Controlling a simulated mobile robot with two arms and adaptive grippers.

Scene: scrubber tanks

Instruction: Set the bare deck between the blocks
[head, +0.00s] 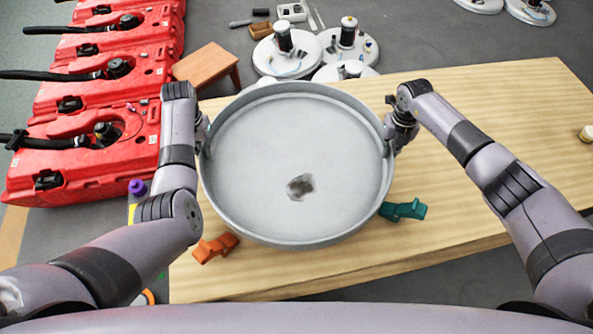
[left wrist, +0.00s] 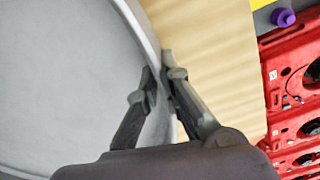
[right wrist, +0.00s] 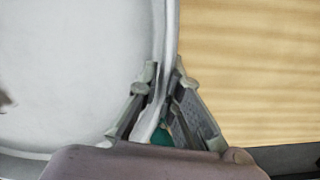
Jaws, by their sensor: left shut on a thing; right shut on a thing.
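The bare deck (head: 255,150) is a round, shallow grey pan with a raised rim and a dark patch on its floor. It is over the wooden table; I cannot tell whether it touches the tabletop. My left gripper (left wrist: 160,78) is shut on its rim at the left side, one finger inside and one outside. My right gripper (right wrist: 162,75) is shut on the rim at the right side in the same way. An orange block (head: 215,248) lies at the deck's front left, and a teal block (head: 404,210) at its right. The teal block is partly hidden in the right wrist view (right wrist: 163,136).
The wooden table (head: 490,130) is mostly clear to the right, with a small jar (head: 586,134) at its far edge. Red tanks (head: 95,110) with black hoses stand at the left. White round parts (head: 285,55) and a brown stool (head: 208,64) stand behind.

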